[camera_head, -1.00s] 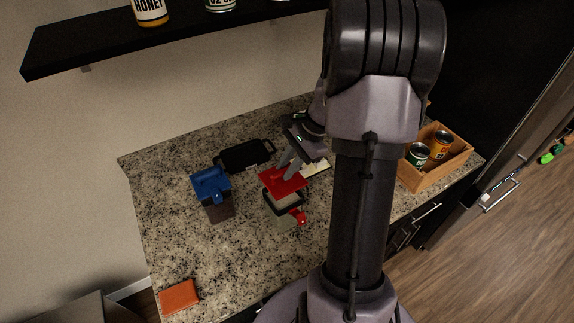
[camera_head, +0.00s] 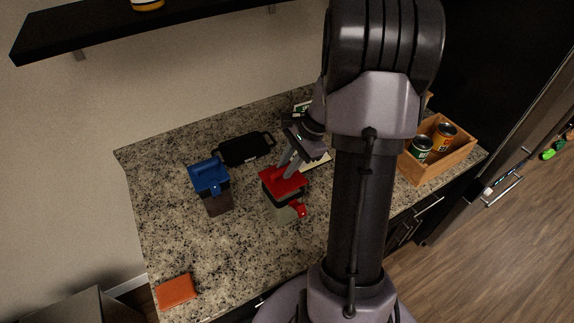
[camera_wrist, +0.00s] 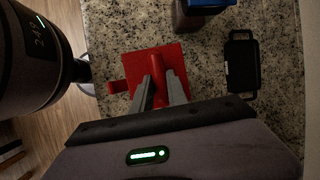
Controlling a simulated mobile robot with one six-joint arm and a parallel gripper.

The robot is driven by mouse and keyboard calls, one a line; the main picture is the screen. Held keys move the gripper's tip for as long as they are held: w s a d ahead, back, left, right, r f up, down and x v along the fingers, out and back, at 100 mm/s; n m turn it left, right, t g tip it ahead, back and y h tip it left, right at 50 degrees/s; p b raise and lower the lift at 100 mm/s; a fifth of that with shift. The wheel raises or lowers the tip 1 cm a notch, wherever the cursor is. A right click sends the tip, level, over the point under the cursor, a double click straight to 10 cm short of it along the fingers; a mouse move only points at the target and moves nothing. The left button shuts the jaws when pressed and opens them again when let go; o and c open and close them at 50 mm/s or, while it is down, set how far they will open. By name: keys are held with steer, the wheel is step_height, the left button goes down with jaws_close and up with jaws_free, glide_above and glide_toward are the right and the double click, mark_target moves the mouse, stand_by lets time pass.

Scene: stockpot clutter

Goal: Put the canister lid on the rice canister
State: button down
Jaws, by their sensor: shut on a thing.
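The red canister lid (camera_head: 281,181) is square with a raised handle, and my gripper (camera_head: 287,168) is shut on that handle. The rice canister (camera_head: 285,212) is directly below it, a clear container with pale contents, a dark rim and a red clasp at its front right. The lid covers the canister's mouth from above; I cannot tell whether it is fully seated. In the wrist view my gripper (camera_wrist: 160,103) grips the handle of the red lid (camera_wrist: 140,62), which hides the canister's opening.
A blue-lidded canister (camera_head: 210,178) with dark contents stands to the left. A black tray (camera_head: 245,149) lies behind. A wooden crate (camera_head: 420,172) with cans is at the right. An orange block (camera_head: 176,292) lies at the front left of the granite counter.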

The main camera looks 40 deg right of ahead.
steer(key=shift+f+b, duration=0.65)
steer(key=shift+f, duration=0.15)
steer(key=c, duration=1.2)
jaws_free()
steer(key=shift+c, duration=0.2)
steer(key=shift+r, duration=0.1)
